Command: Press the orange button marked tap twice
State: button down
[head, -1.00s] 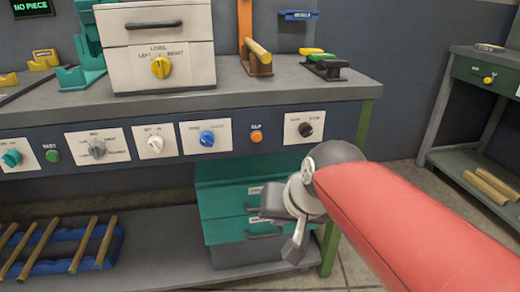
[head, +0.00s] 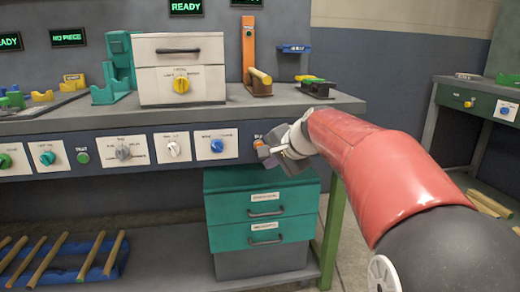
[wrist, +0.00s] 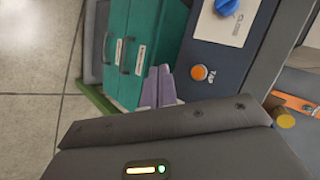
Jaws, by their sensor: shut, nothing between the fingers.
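The orange button (wrist: 199,72) is a round cap on the dark front panel, with the word TAP beside it in the wrist view. In the head view the orange button (head: 258,141) shows just left of my gripper (head: 267,156), which partly covers that part of the panel. My gripper is shut and empty, in front of the panel. In the wrist view the closed fingertips (wrist: 159,86) are to the left of and a little below the button, apart from it in the picture. The exact gap in depth is hard to tell.
A blue knob (head: 217,146) is left of the button; it also shows in the wrist view (wrist: 227,6). Teal drawers (head: 262,200) stand under the bench. A white box with a yellow knob (head: 181,84) stands on the bench top. Open floor lies right of the bench.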

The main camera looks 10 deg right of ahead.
jog(key=w+p, duration=0.4)
jog(key=w, duration=0.4)
jog(key=shift+w, duration=0.4)
jog(key=shift+w, duration=0.15)
dwell(1.7)
jog(key=shift+w, duration=0.25)
jog(key=shift+w+p, duration=0.4)
jog(key=shift+p, duration=0.15)
dwell(0.5)
jog(key=shift+s, duration=0.15)
jog(key=shift+s+b, duration=0.45)
jog(key=shift+s, duration=0.2)
